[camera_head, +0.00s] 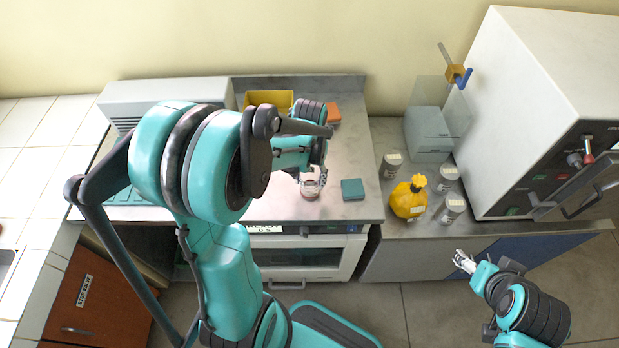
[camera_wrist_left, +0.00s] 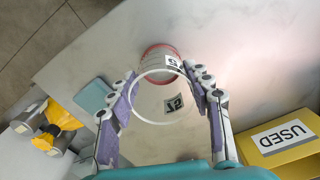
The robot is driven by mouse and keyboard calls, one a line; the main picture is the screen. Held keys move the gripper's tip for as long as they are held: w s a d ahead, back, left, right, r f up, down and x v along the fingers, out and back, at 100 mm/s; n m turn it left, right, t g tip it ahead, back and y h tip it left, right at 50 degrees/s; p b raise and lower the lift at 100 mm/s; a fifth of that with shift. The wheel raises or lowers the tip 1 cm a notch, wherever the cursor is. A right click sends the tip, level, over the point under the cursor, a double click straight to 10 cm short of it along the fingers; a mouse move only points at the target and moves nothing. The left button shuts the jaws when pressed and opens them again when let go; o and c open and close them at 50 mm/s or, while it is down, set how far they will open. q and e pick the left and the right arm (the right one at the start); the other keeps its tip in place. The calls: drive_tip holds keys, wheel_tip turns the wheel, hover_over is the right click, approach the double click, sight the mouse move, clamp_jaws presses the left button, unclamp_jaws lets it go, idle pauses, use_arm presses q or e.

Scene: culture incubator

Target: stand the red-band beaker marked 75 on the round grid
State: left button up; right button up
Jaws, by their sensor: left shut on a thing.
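The beaker (camera_head: 310,189) is clear glass with a reddish band, seen at the front of the steel counter in the head view. In the left wrist view the beaker (camera_wrist_left: 158,88) shows its red band at the far end and dark-on-white labels; one looks like 75, though tilted. My left gripper (camera_wrist_left: 163,88) has its fingers on either side of the beaker and is shut on it. I cannot tell whether its base touches the counter. My right gripper (camera_head: 465,262) is low at the right, off the counter, its finger gap unclear. I cannot make out the round grid.
A teal block (camera_head: 352,189) lies right of the beaker. A yellow bin (camera_head: 250,98) marked USED (camera_wrist_left: 281,138) and an orange block (camera_head: 333,114) are behind. A yellow bottle (camera_head: 409,199) and several jars (camera_head: 391,164) stand on the right bench beside a white cabinet (camera_head: 520,90).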

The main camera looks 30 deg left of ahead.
use_arm(q)
drive_tip(key=o, duration=1.2)
drive_tip(key=shift+f, duration=0.15)
drive_tip(key=shift+c, duration=0.2)
